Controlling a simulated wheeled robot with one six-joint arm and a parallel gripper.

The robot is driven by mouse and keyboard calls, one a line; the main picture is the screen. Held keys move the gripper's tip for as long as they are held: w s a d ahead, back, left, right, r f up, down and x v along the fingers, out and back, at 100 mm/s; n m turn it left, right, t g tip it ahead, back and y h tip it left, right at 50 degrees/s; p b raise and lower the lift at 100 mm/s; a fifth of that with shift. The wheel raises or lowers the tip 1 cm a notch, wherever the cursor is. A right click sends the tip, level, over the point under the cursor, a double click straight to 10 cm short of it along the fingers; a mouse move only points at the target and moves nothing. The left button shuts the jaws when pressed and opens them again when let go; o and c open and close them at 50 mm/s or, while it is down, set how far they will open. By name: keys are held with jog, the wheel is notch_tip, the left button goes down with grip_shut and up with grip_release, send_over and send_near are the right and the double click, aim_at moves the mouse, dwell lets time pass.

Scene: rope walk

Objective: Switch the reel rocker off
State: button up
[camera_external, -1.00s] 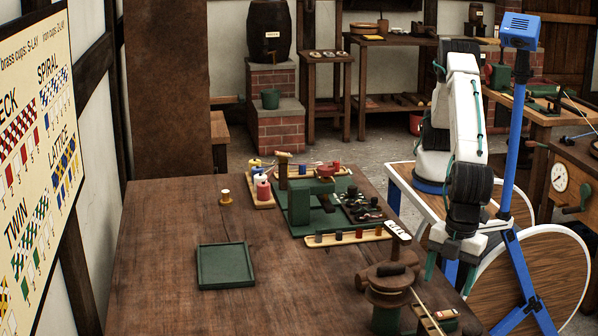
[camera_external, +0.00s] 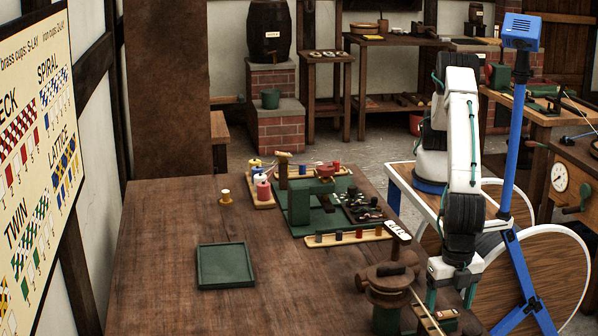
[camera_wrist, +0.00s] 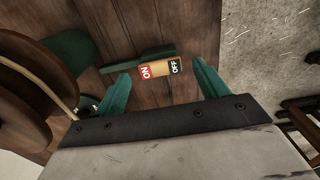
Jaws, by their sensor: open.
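The reel rocker (camera_wrist: 160,69) shows in the wrist view as a small plate with a red ON end at left, an orange middle and a black OFF end at right. Which end is pressed down I cannot tell. It also shows at the near right of the table in the external view (camera_external: 446,314). My gripper (camera_wrist: 162,74) is open and empty, with one green finger on each side of the rocker in the wrist view. In the external view my gripper (camera_external: 450,299) points down above the rocker. Whether it touches anything is unclear.
The brown reel (camera_external: 388,278) stands just left of my gripper, with a white sign (camera_external: 398,231) behind it. A green tray (camera_external: 225,265) lies further left. A green bar (camera_wrist: 138,60) lies beside the rocker. The table's right edge is close by.

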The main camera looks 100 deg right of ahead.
jog(key=shift+f, duration=0.45)
jog(key=c, duration=1)
jog(key=shift+s+t, duration=0.3)
jog(key=shift+t, duration=0.3)
jog(key=shift+s+t, duration=0.15)
jog(key=shift+t, duration=0.65)
jog(key=o, duration=1)
